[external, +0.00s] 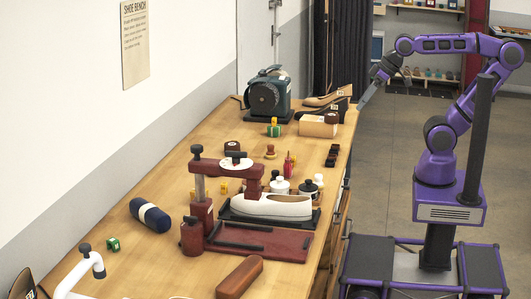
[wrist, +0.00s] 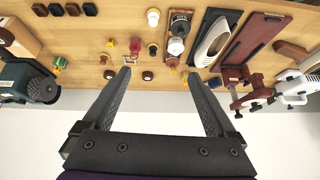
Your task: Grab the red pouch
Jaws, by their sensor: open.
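I cannot make out a clear pouch shape. A reddish-brown rounded oblong thing (external: 239,277) lies at the bench's near edge. My gripper (external: 366,96) is raised near the bench's far right edge, apart from these things. In the wrist view my gripper (wrist: 159,73) has its fingers wide apart with nothing between them.
The wooden bench (external: 170,255) holds a dark red press (external: 233,170), a white shoe form (external: 272,206), a dark green grinder (external: 268,95), a navy roll (external: 150,214) and several small bottles and stamps. Open floor (external: 395,150) lies right of the bench.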

